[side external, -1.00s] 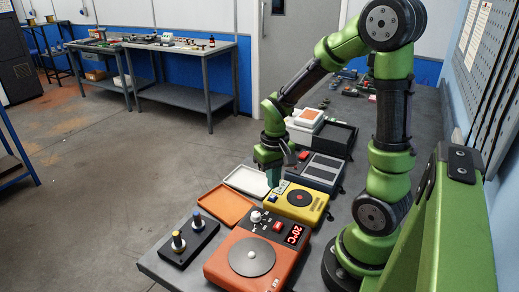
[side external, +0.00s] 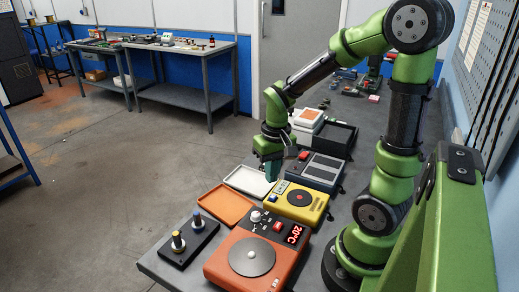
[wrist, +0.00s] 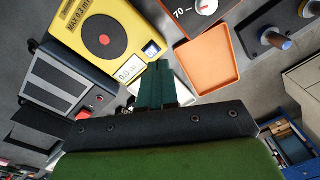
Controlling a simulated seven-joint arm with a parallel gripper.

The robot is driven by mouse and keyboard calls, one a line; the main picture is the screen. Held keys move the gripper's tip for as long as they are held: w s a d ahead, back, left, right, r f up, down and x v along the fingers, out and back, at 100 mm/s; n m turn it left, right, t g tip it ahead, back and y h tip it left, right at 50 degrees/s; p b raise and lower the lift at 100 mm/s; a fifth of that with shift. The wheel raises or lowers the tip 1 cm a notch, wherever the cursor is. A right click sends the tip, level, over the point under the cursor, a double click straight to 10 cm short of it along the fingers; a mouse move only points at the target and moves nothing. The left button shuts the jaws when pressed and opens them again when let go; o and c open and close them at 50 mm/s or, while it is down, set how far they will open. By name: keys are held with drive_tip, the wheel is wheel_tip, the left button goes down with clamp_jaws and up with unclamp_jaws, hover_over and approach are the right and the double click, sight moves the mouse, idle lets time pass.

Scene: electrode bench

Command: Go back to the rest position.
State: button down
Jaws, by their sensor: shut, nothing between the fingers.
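My gripper (side external: 271,170) hangs above the bench between the white tray and the yellow scale, fingers pointing down. In the wrist view its teal fingers (wrist: 157,84) are together with nothing between them. The yellow scale (side external: 312,211) with a dark round plate lies just beside and below it; it also shows in the wrist view (wrist: 75,26). My arm is bent, its elbow raised above the bench.
An orange hotplate (side external: 218,268) reads 20°C at the front. An orange tray (side external: 225,207), a white tray (side external: 243,181), a black block with two posts (side external: 188,243), a dark grey device (side external: 322,168) and a black tray (side external: 338,138) crowd the bench (side external: 160,268).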

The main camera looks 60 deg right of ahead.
drive_tip(key=s+a+r+n+t+y, duration=0.1)
drive_tip(key=s+a+r+n+t, duration=0.1)
drive_tip(key=a+r+t, duration=0.4)
drive_tip(key=s+a+r, duration=0.1)
drive_tip(key=a+r, duration=0.4)
drive_tip(key=r, duration=0.2)
drive_tip(key=shift+a+r+t+y, duration=0.15)
drive_tip(key=shift+a+t+y, duration=0.15)
drive_tip(key=shift+y, duration=0.1)
